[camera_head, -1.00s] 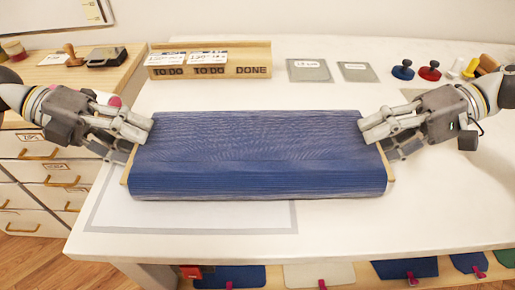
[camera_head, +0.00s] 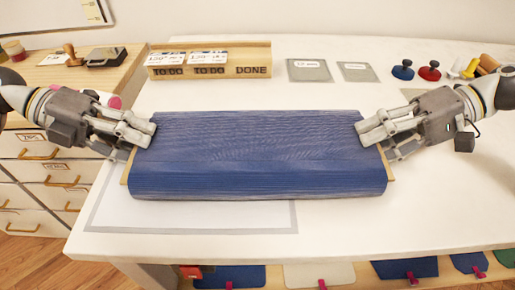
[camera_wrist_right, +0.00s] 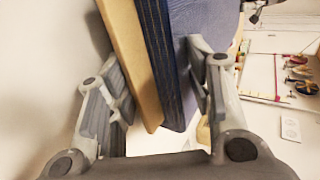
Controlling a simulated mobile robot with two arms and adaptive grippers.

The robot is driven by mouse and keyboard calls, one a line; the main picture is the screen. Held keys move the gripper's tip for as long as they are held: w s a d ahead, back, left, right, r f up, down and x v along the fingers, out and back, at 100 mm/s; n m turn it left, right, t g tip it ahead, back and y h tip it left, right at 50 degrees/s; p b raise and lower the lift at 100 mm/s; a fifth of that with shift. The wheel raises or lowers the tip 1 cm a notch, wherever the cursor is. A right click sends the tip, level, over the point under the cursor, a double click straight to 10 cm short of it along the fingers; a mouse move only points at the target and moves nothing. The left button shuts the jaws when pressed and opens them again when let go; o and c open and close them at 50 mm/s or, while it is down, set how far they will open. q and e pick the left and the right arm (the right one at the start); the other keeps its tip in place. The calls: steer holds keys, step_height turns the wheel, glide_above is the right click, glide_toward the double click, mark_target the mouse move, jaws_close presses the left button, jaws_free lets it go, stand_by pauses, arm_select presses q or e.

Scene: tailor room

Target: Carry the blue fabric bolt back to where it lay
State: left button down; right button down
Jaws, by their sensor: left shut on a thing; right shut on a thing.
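The blue fabric bolt (camera_head: 258,155) is a wide blue roll on a flat board whose pale ends show at both sides. In the head view it lies level across the front of the white table, over a grey outlined rectangle (camera_head: 190,232). I cannot tell whether it touches the table. My left gripper (camera_head: 138,140) is shut on its left end. My right gripper (camera_head: 374,142) is shut on its right end. In the right wrist view the bolt's board edge and blue cloth (camera_wrist_right: 160,60) sit between the fingers of my right gripper (camera_wrist_right: 160,100).
A wooden card holder (camera_head: 208,62) stands at the back left of the table. Two grey cards (camera_head: 309,70) lie behind the bolt. Blue and red knobs (camera_head: 428,70) and a spool stand at back right. A drawer cabinet (camera_head: 50,160) is at left. The right front tabletop (camera_head: 440,205) is clear.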

arm_select(q)
steer(key=shift+w+r, duration=0.1)
steer(key=shift+r, duration=0.1)
arm_select(e)
steer(key=shift+w+r, duration=0.1)
steer(key=shift+r, duration=0.1)
